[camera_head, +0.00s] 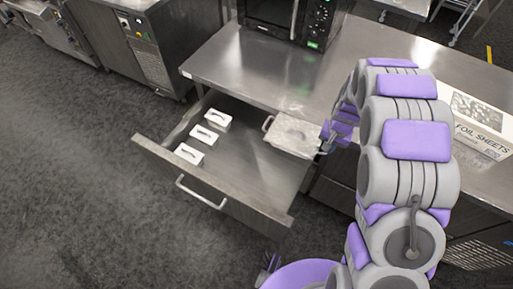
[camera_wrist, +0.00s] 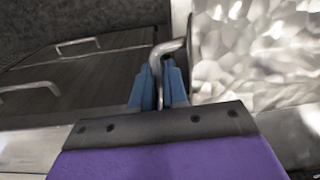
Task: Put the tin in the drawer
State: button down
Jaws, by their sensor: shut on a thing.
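The tin (camera_head: 293,135) is a shiny metal tray-like piece with looped handles. In the head view it is over the back right part of the open drawer (camera_head: 250,178), in front of the counter edge. My gripper (camera_head: 328,139) is at the tin's right end. In the wrist view, my gripper's blue fingers (camera_wrist: 160,85) are shut on a bent metal handle of the tin, whose dimpled surface (camera_wrist: 250,45) fills the right side. The drawer is pulled out, with a bar handle (camera_head: 200,193) on its front. I cannot tell whether the tin touches the drawer.
Several small white items (camera_head: 205,136) lie along the drawer's left side; its middle is bare. On the steel counter (camera_head: 225,65) stand a microwave (camera_head: 290,20) and a foil sheets box (camera_head: 480,125). Dark fronts with handles (camera_wrist: 75,47) show at left in the wrist view.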

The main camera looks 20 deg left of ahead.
jog(key=s+a+f, duration=0.4)
jog(key=a+f, duration=0.4)
jog(key=f, duration=0.2)
jog(key=b, duration=0.2)
send_over(274, 192)
notch_tip(274, 192, down, 10)
jog(key=f, duration=0.1)
jog(key=shift+m, duration=0.4)
notch_tip(274, 192, down, 10)
jog(key=shift+s+r+b, duration=0.1)
jog(key=shift+r+b, duration=0.1)
jog(key=shift+b, duration=0.8)
jog(key=shift+r, duration=0.15)
jog(key=c, duration=1.2)
grip_release()
jog(key=shift+o, duration=0.2)
notch_tip(274, 192, up, 12)
jog(key=p, duration=0.3)
jog(key=shift+d, duration=0.25)
